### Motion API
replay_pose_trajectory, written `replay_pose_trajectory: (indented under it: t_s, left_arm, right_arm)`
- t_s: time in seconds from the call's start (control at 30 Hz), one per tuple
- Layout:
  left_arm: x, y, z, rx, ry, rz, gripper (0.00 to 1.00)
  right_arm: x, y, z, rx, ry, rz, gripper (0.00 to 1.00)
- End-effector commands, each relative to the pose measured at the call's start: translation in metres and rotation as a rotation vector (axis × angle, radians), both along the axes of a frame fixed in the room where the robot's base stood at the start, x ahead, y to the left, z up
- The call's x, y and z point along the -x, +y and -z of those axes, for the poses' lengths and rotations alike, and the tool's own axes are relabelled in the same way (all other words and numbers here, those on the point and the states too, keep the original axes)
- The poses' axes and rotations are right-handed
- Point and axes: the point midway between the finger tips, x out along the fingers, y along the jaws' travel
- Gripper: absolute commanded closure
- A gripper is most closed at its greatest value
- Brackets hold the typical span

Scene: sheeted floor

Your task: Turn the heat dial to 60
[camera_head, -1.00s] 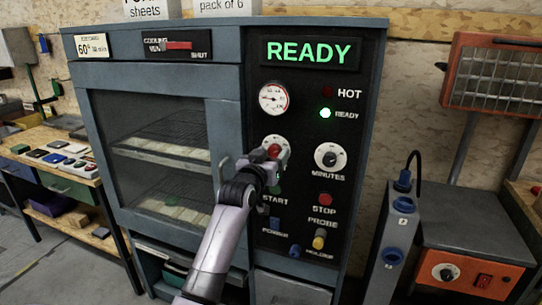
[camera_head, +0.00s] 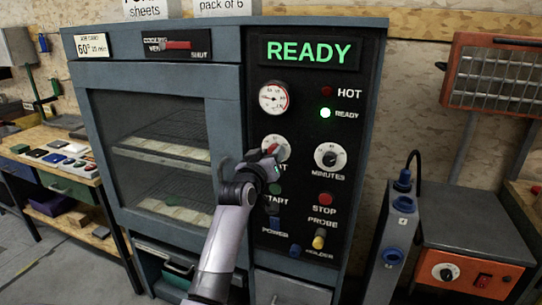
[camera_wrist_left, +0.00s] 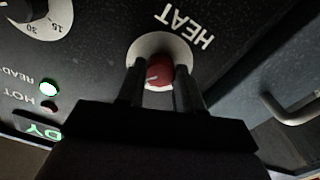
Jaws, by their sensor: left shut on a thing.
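The heat dial (camera_head: 275,141) is a white disc with a red knob on the black control panel of the oven. My left gripper (camera_head: 268,160) is at the dial and covers its lower part in the head view. In the left wrist view the fingers (camera_wrist_left: 160,82) stand on either side of the red knob (camera_wrist_left: 158,70), shut on it. A white pointer mark shows on the knob, and the word HEAT sits beside the disc. The scale numbers on the heat dial cannot be read. My right gripper is not in view.
The MINUTES dial (camera_head: 330,157) is close on the right, with the STOP button (camera_head: 325,199) below it. The READY display (camera_head: 310,52) and green lamp (camera_head: 325,113) are lit. A card (camera_head: 91,46) reads 60° 15 min. The oven door handle (camera_wrist_left: 292,112) is near the gripper.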

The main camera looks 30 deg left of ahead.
Motion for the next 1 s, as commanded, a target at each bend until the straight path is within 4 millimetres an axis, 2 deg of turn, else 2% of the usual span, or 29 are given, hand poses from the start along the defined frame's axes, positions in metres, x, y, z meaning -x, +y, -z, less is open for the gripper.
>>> replay_pose_trajectory:
  t_s: [0.5, 1.0]
  left_arm:
    - [-0.0004, -0.0015, 0.0004, 0.469, -0.11, 0.001, 0.95]
    - [-0.0004, -0.0015, 0.0003, 0.719, -0.17, 0.001, 0.95]
  right_arm:
    - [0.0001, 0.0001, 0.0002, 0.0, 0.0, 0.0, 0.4]
    - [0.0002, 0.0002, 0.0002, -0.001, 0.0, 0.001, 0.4]
